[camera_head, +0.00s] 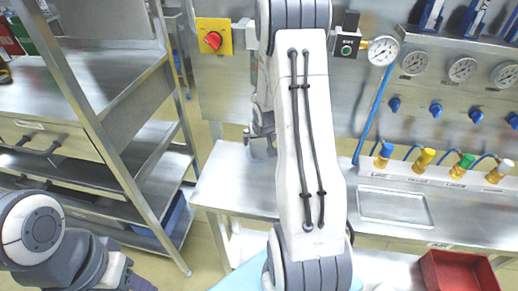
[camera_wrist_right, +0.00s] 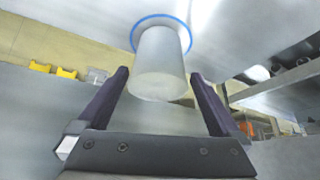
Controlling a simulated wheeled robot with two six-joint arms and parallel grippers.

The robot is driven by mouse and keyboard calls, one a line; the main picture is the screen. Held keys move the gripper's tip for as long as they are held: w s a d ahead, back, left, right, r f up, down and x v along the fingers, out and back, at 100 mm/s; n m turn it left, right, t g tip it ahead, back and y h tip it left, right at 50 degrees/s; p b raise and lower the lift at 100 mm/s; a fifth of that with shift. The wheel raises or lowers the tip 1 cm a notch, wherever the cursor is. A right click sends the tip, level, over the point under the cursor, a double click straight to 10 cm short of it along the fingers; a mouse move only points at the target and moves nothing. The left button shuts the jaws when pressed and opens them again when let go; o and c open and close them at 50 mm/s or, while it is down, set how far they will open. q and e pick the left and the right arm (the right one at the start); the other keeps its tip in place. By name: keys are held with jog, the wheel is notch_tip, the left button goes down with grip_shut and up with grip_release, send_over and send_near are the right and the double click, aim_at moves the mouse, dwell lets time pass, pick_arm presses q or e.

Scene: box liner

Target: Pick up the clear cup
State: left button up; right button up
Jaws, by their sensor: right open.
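The clear cup (camera_wrist_right: 160,65) is pale and translucent in the right wrist view. A blue ring (camera_wrist_right: 134,32) shows around its far end on a grey surface. My right gripper (camera_wrist_right: 160,76) is open, with one dark finger on each side of the cup and a visible gap to both. I cannot tell how deep the cup lies between the fingers. In the head view, my right gripper (camera_head: 262,132) is partly hidden behind my right arm, above the steel bench. The cup is mostly hidden there. My left arm shows at the lower left, without clear fingers.
A steel bench (camera_head: 225,185) has clear space left of my right arm. A recessed tray (camera_head: 395,207) and a red bin (camera_head: 455,272) are at right. Gauges and coloured valves line the back wall. A metal shelf rack (camera_head: 110,130) stands at left.

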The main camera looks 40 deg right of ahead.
jog(key=shift+p+x, duration=0.55)
jog(key=shift+x, duration=2.2)
jog(key=c, duration=1.2)
jog(key=shift+r, duration=0.15)
